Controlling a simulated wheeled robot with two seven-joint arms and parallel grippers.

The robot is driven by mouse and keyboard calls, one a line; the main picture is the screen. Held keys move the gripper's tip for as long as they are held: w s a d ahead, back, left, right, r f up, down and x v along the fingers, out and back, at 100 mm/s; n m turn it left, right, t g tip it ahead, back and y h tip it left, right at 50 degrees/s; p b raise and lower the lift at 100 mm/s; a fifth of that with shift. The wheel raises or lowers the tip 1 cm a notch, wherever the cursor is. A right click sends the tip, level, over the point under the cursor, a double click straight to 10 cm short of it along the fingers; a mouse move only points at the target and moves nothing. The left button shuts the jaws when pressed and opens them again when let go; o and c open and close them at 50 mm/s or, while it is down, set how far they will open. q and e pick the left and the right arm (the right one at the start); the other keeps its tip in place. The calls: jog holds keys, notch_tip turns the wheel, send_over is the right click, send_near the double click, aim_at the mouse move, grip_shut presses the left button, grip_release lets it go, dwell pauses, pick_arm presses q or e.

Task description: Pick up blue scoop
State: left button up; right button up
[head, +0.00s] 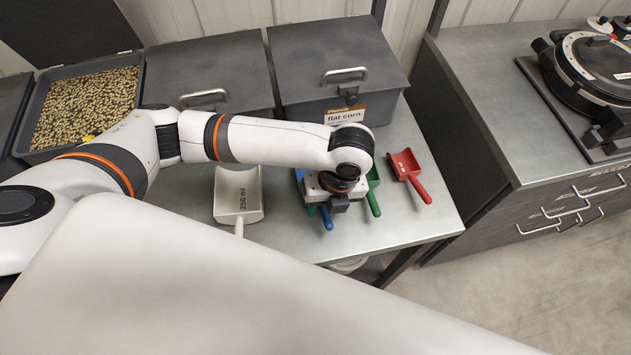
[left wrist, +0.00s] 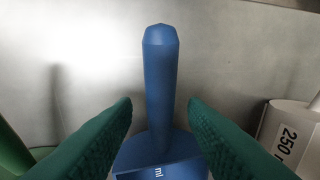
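The blue scoop (head: 327,219) lies on the metal table, mostly hidden under my left gripper (head: 325,206) in the head view. The green-padded fingers of my left gripper (left wrist: 160,108) are open, one on each side of the handle, with visible gaps. My right gripper does not show.
A white 250 ml scoop (head: 238,192) lies left of the blue one. A green scoop (head: 373,195) lies close on its right, then a red scoop (head: 407,172). Closed grey bins (head: 335,60) stand behind; an open bin (head: 140,75) holds seeds.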

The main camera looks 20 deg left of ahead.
aim_at(323, 207)
pick_arm(q)
jog(key=shift+a+f, duration=0.2)
jog(key=shift+f, duration=0.5)
grip_shut()
jog(key=shift+r, duration=0.15)
notch_tip(323, 207, up, 10)
jog(key=shift+f+b, duration=0.1)
jog(key=shift+b, duration=0.2)
